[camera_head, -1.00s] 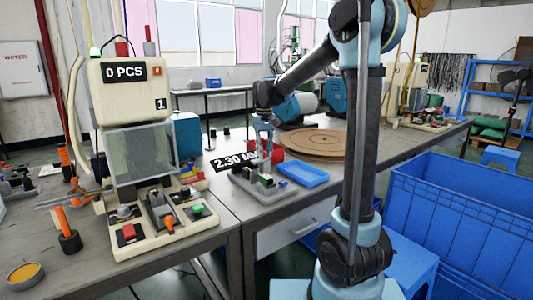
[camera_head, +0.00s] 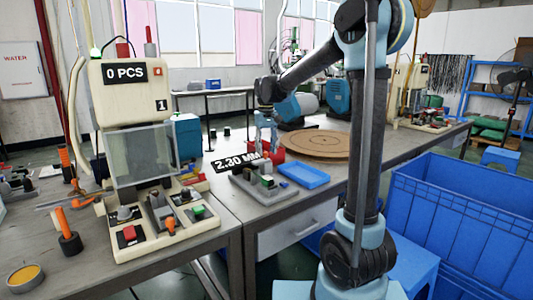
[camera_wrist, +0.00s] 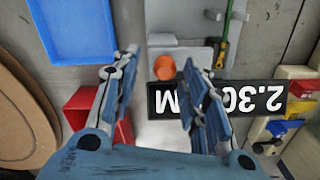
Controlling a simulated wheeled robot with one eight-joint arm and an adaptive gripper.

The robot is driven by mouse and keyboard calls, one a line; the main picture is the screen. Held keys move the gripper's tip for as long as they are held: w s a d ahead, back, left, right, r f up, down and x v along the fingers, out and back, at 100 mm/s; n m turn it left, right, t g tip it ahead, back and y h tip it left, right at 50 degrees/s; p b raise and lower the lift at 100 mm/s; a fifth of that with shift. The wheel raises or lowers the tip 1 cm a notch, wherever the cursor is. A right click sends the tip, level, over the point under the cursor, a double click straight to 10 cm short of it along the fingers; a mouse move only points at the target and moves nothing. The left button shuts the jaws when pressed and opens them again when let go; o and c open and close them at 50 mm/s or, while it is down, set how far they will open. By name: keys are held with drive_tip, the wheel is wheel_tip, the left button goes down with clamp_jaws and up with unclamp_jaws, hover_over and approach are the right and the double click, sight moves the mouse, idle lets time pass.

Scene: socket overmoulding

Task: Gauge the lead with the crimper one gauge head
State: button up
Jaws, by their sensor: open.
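The gauge station is a grey base (camera_head: 264,190) with small posts and a green block, beside a black "2.30 MM" display (camera_head: 236,161). In the wrist view the display (camera_wrist: 217,97) appears upside down, partly behind a finger. My gripper (camera_head: 267,148) is above the back of the station. In the wrist view my gripper (camera_wrist: 157,62) is open, with an orange round piece (camera_wrist: 164,67) seen between its fingertips; nothing is gripped. Crimper one (camera_head: 135,110), a cream press marked "1" and "0 PCS", stands at the left. I cannot pick out the lead or tell which part is its gauge head.
A blue tray (camera_head: 304,174) lies right of the station and a round wooden disc (camera_head: 318,144) behind it. A red bin (camera_wrist: 84,108) is close to one finger. Large blue crates (camera_head: 462,225) stand at the right, below the table.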

wheel_tip(320, 180, up, 10)
drive_tip(key=shift+r, duration=0.15)
idle(0.3)
drive_tip(key=shift+d, duration=0.1)
drive_tip(key=s+d+f+m+t, duration=0.1)
drive_tip(key=s+d+f, duration=0.2)
drive_tip(key=s+d, duration=0.5)
drive_tip(key=s+d+f+m, duration=0.1)
drive_tip(key=s+d+f, duration=0.3)
drive_tip(key=s+d, duration=0.3)
drive_tip(key=s+d+f+m, duration=0.1)
drive_tip(key=s+d+f, duration=0.2)
drive_tip(key=s+f, duration=0.2)
drive_tip(key=s+d+f, duration=0.2)
drive_tip(key=s+f, duration=0.4)
drive_tip(key=s, duration=0.1)
drive_tip(key=s+d+f+m+t, duration=0.1)
drive_tip(key=s+d+f, duration=0.2)
drive_tip(key=s+f, duration=0.2)
drive_tip(key=shift+s+d+f+m, duration=0.3)
drive_tip(key=shift+s+f, duration=0.1)
drive_tip(key=shift+f, duration=0.35)
